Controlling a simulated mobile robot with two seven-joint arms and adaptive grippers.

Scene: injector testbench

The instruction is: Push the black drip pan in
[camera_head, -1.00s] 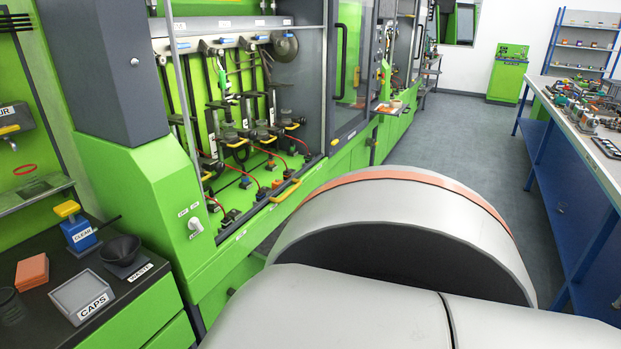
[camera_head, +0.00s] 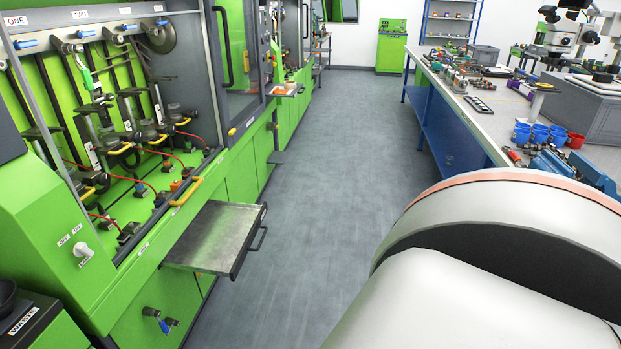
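The drip pan (camera_head: 213,237) is a shallow metallic tray with a dark front edge and a handle on its right side. It sticks out from the front of the green test bench (camera_head: 135,255), below the bench's working ledge, over the grey floor. Its inner end is under the bench edge. Nothing touches the pan. A large white link of my own arm fills the lower right, apart from the pan. Neither of my grippers is in view.
A valve with a blue handle (camera_head: 163,324) is on the bench front below the pan. The aisle floor (camera_head: 310,180) right of the pan is clear. A blue-framed workbench (camera_head: 455,140) with blue cups (camera_head: 540,134) stands to the right.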

